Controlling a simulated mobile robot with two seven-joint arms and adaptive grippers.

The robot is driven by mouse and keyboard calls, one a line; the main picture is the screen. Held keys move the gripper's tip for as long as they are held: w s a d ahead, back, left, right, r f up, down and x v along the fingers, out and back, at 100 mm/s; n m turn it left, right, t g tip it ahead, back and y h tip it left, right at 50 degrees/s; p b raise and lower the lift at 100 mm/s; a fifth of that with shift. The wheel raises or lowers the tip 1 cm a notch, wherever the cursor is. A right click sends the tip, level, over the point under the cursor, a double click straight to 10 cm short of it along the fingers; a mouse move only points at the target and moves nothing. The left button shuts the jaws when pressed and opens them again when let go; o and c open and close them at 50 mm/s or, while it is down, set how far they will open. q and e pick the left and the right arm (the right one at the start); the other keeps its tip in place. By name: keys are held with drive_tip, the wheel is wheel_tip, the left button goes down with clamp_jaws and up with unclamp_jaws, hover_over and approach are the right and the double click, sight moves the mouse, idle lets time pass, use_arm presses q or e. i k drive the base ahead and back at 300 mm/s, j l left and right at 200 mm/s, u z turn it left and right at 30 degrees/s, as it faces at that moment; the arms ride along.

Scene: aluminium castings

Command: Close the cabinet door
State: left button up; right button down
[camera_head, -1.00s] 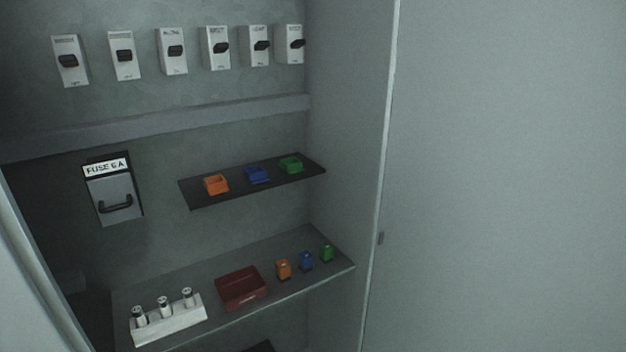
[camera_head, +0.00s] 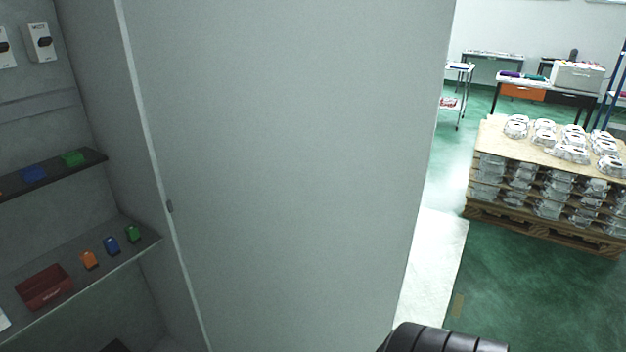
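The cabinet door (camera_head: 290,170) is a large pale grey panel that stands open. It is hinged along the right edge of the cabinet opening, and its free edge is at the right, towards the room. The cabinet (camera_head: 50,180) shows at the left, with its shelves exposed. A black ribbed part, likely of my own arm, shows at the bottom edge near the door's lower right; I cannot tell which part it is. Neither gripper's fingers are in view.
Inside the cabinet are a dark red bin (camera_head: 44,288) and small orange, blue and green pieces on a shelf (camera_head: 140,243). Beyond the door stands a wooden pallet (camera_head: 545,232) stacked with castings. Tables stand at the back. Green floor (camera_head: 500,300) is free right of the door.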

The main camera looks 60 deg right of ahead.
sight(292, 140)
drive_tip(key=k+l+u, duration=0.2)
drive_tip(key=k+l, duration=0.45)
drive_tip(key=l, duration=0.25)
drive_tip(key=k+l+u, duration=0.2)
drive_tip(key=k+l, duration=0.55)
drive_tip(key=i+l, duration=0.15)
drive_tip(key=l, duration=0.2)
drive_tip(key=i+l, duration=0.1)
drive_tip(key=l, duration=0.2)
drive_tip(key=i+l, duration=0.15)
drive_tip(key=l, duration=0.2)
drive_tip(key=i+l+u, duration=0.1)
drive_tip(key=l, duration=0.2)
drive_tip(key=i+l, duration=0.1)
drive_tip(key=l, duration=0.25)
